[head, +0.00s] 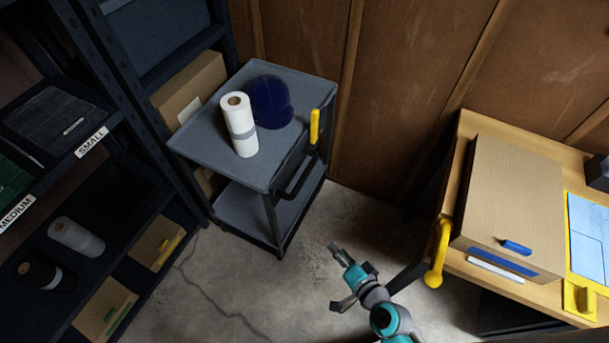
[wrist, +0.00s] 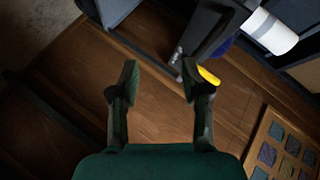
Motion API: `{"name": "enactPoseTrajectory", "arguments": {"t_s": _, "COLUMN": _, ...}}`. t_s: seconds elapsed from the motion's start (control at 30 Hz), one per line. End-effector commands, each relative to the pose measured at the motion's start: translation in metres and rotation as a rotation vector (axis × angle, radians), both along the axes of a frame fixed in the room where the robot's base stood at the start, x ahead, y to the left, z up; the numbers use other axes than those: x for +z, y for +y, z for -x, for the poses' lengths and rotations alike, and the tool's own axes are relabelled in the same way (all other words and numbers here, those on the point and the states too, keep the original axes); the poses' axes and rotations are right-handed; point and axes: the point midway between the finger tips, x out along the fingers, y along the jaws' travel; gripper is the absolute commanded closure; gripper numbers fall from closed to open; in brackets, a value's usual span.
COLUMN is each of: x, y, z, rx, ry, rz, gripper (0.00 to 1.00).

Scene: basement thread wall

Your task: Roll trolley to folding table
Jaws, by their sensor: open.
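The trolley (head: 205,140) is a grey two-shelf cart with a black frame, standing left of centre by the wooden wall. A black push handle (head: 297,178) and an upright yellow piece (head: 314,127) are on its right side. A wooden table (head: 452,200), probably the folding table, stands at the right. My gripper (head: 336,278) is open and empty, between trolley and table, apart from the trolley's handle in the head view. In the wrist view my gripper (wrist: 160,78) has its fingers spread, with a yellow piece (wrist: 208,76) just beyond the right finger.
A white roll (head: 240,125) and a dark blue cap (head: 270,102) are on the trolley's top. Dark shelving (head: 125,105) stands close on its left. A cardboard box (head: 510,200) is on the table, with a yellow curved piece (head: 439,252) at its edge. Concrete floor (head: 240,290) is clear in front.

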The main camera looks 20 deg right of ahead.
Motion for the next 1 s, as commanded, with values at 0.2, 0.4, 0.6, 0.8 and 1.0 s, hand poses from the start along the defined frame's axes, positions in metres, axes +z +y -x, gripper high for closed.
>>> {"name": "enactPoseTrajectory", "arguments": {"t_s": 0.2, "x": 0.013, "y": -0.009, "z": -0.086, "rx": 0.035, "ry": -0.045, "rz": -0.241, "gripper": 0.53}}
{"name": "enactPoseTrajectory", "arguments": {"t_s": 0.4, "x": 0.036, "y": -0.018, "z": -0.14, "rx": 0.085, "ry": -0.086, "rz": -0.4, "gripper": 0.53}}
{"name": "enactPoseTrajectory", "arguments": {"t_s": 0.6, "x": 0.048, "y": -0.022, "z": -0.159, "rx": 0.11, "ry": -0.104, "rz": -0.462, "gripper": 0.53}}
{"name": "enactPoseTrajectory", "arguments": {"t_s": 0.8, "x": 0.045, "y": -0.015, "z": -0.175, "rx": 0.114, "ry": -0.104, "rz": -0.464, "gripper": 0.53}}
{"name": "enactPoseTrajectory", "arguments": {"t_s": 1.0, "x": 0.039, "y": -0.001, "z": -0.207, "rx": 0.115, "ry": -0.104, "rz": -0.462, "gripper": 0.53}}
